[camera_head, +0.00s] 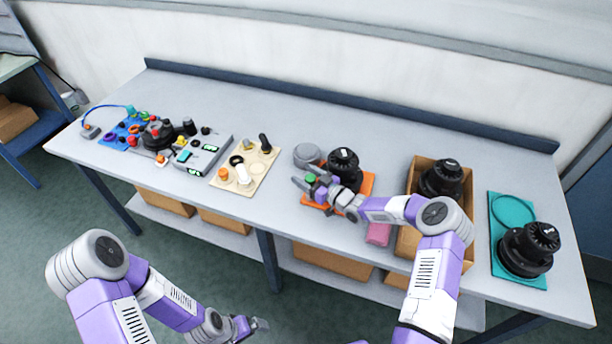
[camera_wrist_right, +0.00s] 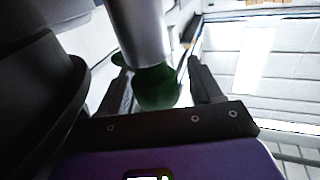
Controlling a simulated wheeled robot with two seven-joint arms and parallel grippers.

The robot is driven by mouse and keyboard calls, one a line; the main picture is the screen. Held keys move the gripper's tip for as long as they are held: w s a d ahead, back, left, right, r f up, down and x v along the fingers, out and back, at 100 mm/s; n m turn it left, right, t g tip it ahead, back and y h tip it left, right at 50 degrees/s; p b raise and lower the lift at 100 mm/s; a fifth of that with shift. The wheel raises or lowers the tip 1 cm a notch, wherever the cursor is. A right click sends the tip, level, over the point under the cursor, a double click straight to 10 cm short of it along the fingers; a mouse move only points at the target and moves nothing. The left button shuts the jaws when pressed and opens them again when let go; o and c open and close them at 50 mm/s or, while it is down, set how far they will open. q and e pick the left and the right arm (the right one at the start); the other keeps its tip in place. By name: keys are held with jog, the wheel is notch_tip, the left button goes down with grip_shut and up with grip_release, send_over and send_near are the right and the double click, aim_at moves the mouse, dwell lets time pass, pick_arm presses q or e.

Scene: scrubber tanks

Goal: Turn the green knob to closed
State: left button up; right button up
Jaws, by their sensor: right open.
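The green knob (camera_head: 310,178) shows small in the head view, over the orange board (camera_head: 367,184) and beside a black-topped canister (camera_head: 344,164). My right gripper (camera_head: 312,186) is at the knob, its fingers pointing left. In the right wrist view the green knob (camera_wrist_right: 157,88) sits between the two dark fingers of the open right gripper (camera_wrist_right: 162,92), with a silver cylinder (camera_wrist_right: 142,30) running up from it. Gaps show beside the knob, but contact is unclear. My left gripper (camera_head: 255,326) hangs low in front of the bench, away from the board; its jaw opening is unclear.
A grey round lid (camera_head: 307,154) sits behind the knob. A pink block (camera_head: 379,233) and a cardboard box (camera_head: 412,178) with a black canister stand to the right. A cream board (camera_head: 262,178) with several knobs lies to the left. The bench's back strip is clear.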

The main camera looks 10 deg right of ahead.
jog(key=shift+w, duration=0.1)
jog(key=shift+f, duration=0.1)
jog(key=shift+c, duration=1.1)
jog(key=c, duration=0.7)
